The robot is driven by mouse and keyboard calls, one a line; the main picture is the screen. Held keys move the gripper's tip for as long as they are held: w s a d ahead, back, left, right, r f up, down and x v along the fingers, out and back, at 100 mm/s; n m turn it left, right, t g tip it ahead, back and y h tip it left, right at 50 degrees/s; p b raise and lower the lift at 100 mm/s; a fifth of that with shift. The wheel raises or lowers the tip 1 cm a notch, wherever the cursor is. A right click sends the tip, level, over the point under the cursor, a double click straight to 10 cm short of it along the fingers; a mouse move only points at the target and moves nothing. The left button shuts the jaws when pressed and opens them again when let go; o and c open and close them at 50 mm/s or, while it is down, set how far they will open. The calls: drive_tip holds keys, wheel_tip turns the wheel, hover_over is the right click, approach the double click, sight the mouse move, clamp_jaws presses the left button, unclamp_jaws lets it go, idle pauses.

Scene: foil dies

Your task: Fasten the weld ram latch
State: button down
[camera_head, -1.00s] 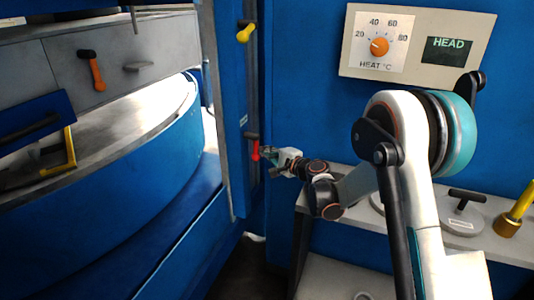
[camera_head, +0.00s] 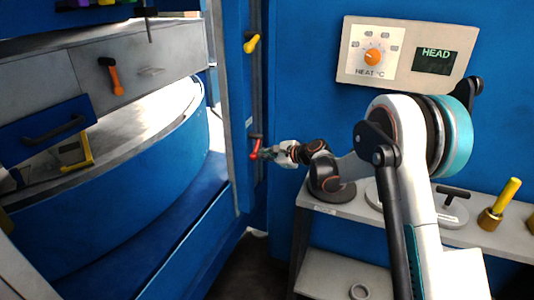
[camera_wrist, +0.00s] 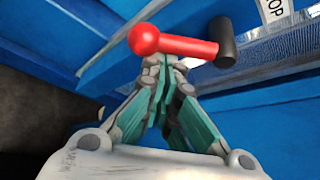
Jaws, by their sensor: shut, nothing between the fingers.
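A red-handled latch lever (camera_head: 255,149) with a black pivot is on the blue upright post. Its handle hangs down from the pivot and leans slightly left. I cannot read a label that names it as the weld ram latch. My gripper (camera_head: 266,153) is at the right side of the red handle. In the wrist view the red handle, with a round knob end (camera_wrist: 145,39), lies across the view just beyond my fingertips (camera_wrist: 166,64). The fingers are shut with nothing between them. Whether the fingertips touch the handle I cannot tell.
A yellow handle (camera_head: 251,43) sits higher on the post. An orange handle (camera_head: 116,78) is on the grey panel at left. A heat dial panel (camera_head: 405,52) is on the blue wall. A grey shelf (camera_head: 347,207) below my arm bears weights and a yellow-handled tool (camera_head: 498,205).

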drive_tip(key=shift+s+a+r+m+g+p, duration=0.25)
drive_tip(key=shift+s+r+m+g+p, duration=0.25)
drive_tip(key=shift+s+r+m+g, duration=0.15)
idle(0.4)
wheel_tip(320, 180, down, 4)
drive_tip(key=w+d+f+b, duration=0.1)
drive_tip(key=b, duration=0.2)
drive_tip(key=p+v, duration=0.3)
drive_tip(key=v, duration=0.7)
drive_tip(key=shift+d+r+p, duration=0.2)
drive_tip(key=shift+r+p, duration=0.15)
drive_tip(key=shift+r, duration=0.25)
drive_tip(key=shift+w, duration=0.1)
